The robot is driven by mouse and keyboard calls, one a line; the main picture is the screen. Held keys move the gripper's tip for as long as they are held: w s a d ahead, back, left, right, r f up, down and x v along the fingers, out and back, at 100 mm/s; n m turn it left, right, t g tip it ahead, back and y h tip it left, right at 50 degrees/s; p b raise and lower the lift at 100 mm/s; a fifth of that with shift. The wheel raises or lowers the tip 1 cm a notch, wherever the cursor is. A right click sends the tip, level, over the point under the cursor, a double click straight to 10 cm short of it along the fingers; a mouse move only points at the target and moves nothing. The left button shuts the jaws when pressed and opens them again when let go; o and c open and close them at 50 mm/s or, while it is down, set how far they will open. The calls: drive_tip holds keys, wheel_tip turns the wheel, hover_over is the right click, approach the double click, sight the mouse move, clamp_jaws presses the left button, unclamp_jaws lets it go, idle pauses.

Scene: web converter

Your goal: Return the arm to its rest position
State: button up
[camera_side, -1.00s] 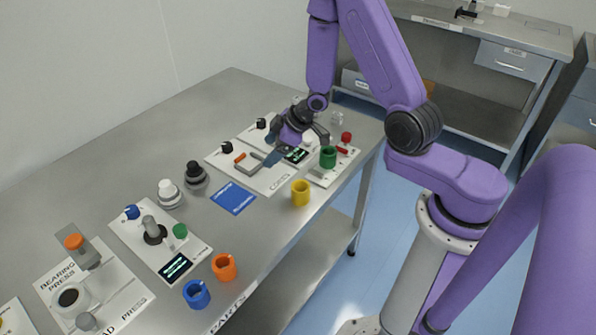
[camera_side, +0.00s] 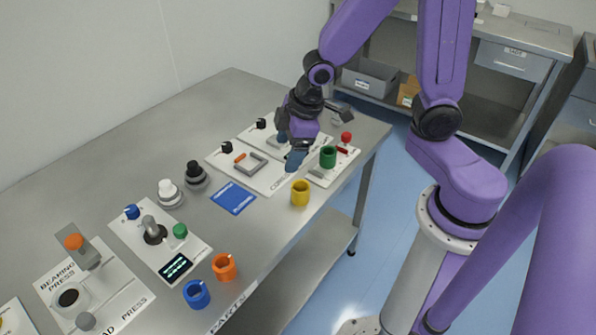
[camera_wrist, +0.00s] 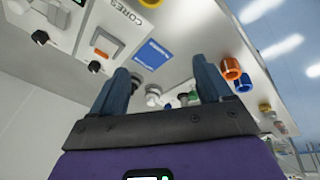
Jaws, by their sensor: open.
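My gripper (camera_side: 289,150) is over the far part of the steel table, above the white cores panel (camera_side: 262,180). Its blue-grey fingers are apart, with nothing between them. In the wrist view my gripper (camera_wrist: 163,85) shows both fingers spread, with table objects visible beyond the gap. The gripper hides part of the cores panel and its display in the side view. I cannot tell the exact height of the fingertips above the panel.
A green cup (camera_side: 328,157) and a red knob (camera_side: 346,138) stand close to the gripper's right. A yellow cup (camera_side: 300,193), blue square (camera_side: 233,198), orange cup (camera_side: 224,267) and blue cup (camera_side: 196,294) are nearer. The table's left part (camera_side: 95,175) is bare.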

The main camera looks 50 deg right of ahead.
drive_tip(key=s+r+n+g, duration=0.1)
drive_tip(key=s+r, duration=0.2)
drive_tip(key=s, duration=0.6)
drive_tip(key=s+d+r+n+g, duration=0.1)
drive_tip(key=s+r+g, duration=0.1)
drive_tip(key=s, duration=0.8)
drive_tip(key=shift+s+r+h, duration=0.2)
drive_tip(key=shift+r+h, duration=0.1)
drive_tip(key=shift+r, duration=0.4)
